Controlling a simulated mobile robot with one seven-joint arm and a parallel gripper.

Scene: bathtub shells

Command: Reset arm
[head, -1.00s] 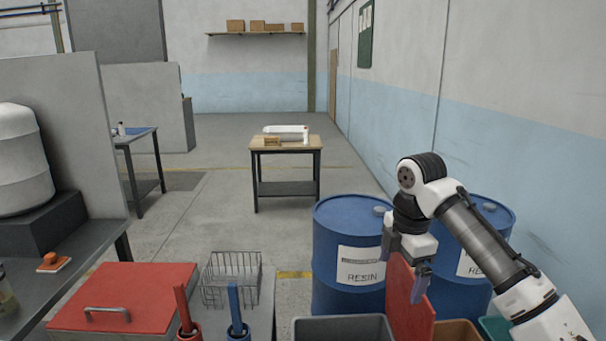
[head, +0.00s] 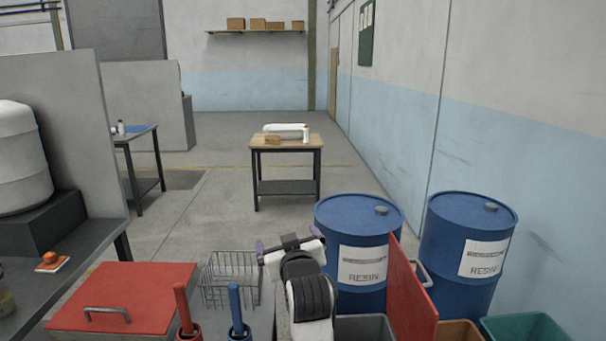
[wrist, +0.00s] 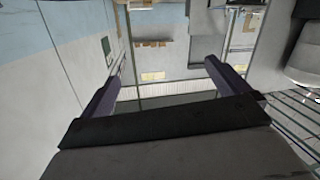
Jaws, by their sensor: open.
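My gripper (head: 288,242) is in the lower middle of the head view, on my folded arm, just right of the wire basket. Its two fingers are spread wide apart. In the wrist view my gripper (wrist: 167,80) is open, with nothing between its fingers. It points out into the room, and the wrist picture is turned over.
A wire basket (head: 230,279) stands left of my gripper, beside a box with a red lid (head: 150,283). Two blue resin drums (head: 335,215) (head: 450,225) and a raised red panel (head: 408,290) stand to the right. Open bins (head: 525,328) line the front.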

